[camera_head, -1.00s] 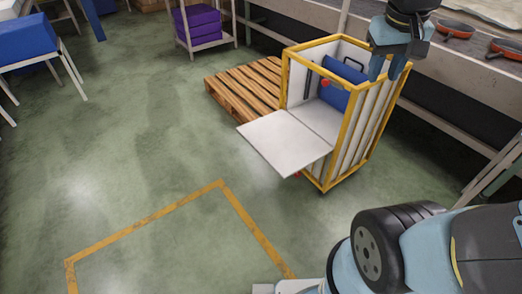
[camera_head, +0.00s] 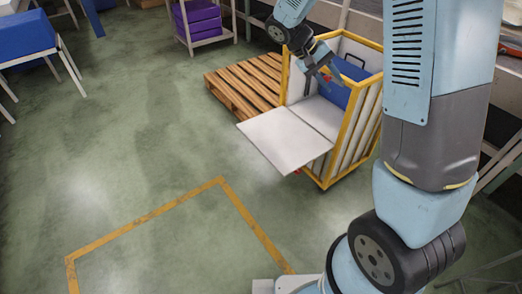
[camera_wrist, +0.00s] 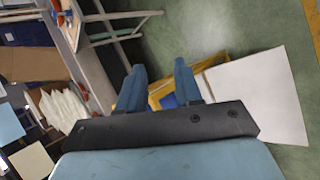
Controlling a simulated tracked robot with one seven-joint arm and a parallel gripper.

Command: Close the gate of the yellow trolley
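The yellow trolley (camera_head: 350,128) stands right of centre in the head view, with a yellow frame and white slatted sides. Its gate (camera_head: 283,138) is a white panel folded down, sticking out level toward the left front. My gripper (camera_head: 331,80) is above the trolley's open top, over its left part, pointing down. In the wrist view my gripper (camera_wrist: 160,72) is open with nothing between its fingers. The gate (camera_wrist: 258,92) shows there to the right of the fingers. The trolley's yellow frame (camera_wrist: 214,60) shows partly behind them. My gripper is apart from the gate.
A blue crate (camera_head: 340,94) is inside the trolley. A wooden pallet (camera_head: 246,84) lies behind it, to the left. A rack with purple boxes (camera_head: 199,22) stands at the back. The floor in front of the gate is clear, with yellow markings (camera_head: 150,217).

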